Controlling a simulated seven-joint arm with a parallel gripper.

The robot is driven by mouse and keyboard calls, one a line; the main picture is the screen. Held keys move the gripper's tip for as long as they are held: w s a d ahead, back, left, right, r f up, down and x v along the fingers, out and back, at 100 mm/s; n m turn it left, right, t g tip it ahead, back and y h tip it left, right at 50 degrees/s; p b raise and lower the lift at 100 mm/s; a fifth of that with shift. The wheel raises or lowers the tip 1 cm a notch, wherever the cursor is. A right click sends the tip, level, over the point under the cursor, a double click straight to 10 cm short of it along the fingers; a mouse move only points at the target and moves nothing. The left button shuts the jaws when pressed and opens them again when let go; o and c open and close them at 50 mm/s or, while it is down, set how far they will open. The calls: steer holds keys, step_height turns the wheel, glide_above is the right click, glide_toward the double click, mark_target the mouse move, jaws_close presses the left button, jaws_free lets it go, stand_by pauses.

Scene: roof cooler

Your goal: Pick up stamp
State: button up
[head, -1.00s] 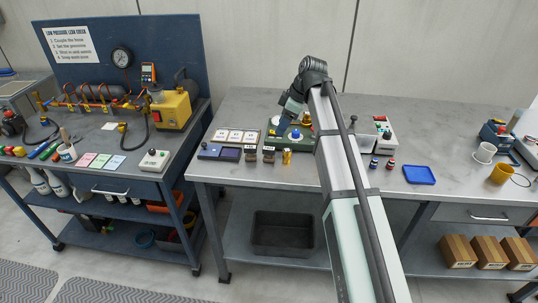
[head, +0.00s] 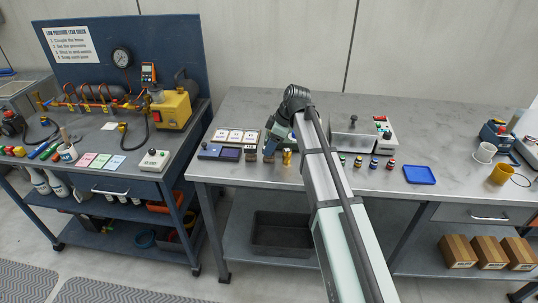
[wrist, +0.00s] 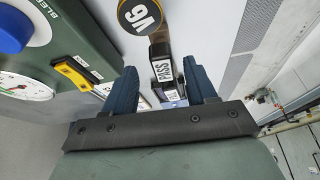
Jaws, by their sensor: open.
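Two small stamps stand at the front left of the steel bench. One stamp (head: 250,153) shows clear in the head view, left of my gripper (head: 268,149); the other is mostly hidden by the gripper. In the wrist view my gripper (wrist: 161,72) is open, with its two blue fingers apart. A dark stamp with a white PASS label (wrist: 161,65) shows between the fingers. A second labelled block (wrist: 172,95) shows behind it, partly covered. Whether a finger touches the PASS stamp cannot be told.
A brass cylinder (head: 287,158) stands just right of the gripper; its V6 top (wrist: 140,14) is close by the fingers. A green device with a gauge (wrist: 25,86) lies close on the left. A dark-blue ink pad box (head: 220,152) and label cards (head: 235,136) sit left.

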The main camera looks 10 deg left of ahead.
steer(key=x, duration=0.4)
steer(key=shift+s+d+f, duration=0.1)
steer(key=shift+s+f, duration=0.15)
jaws_close()
stand_by(0.4)
steer(key=shift+r, duration=5.05)
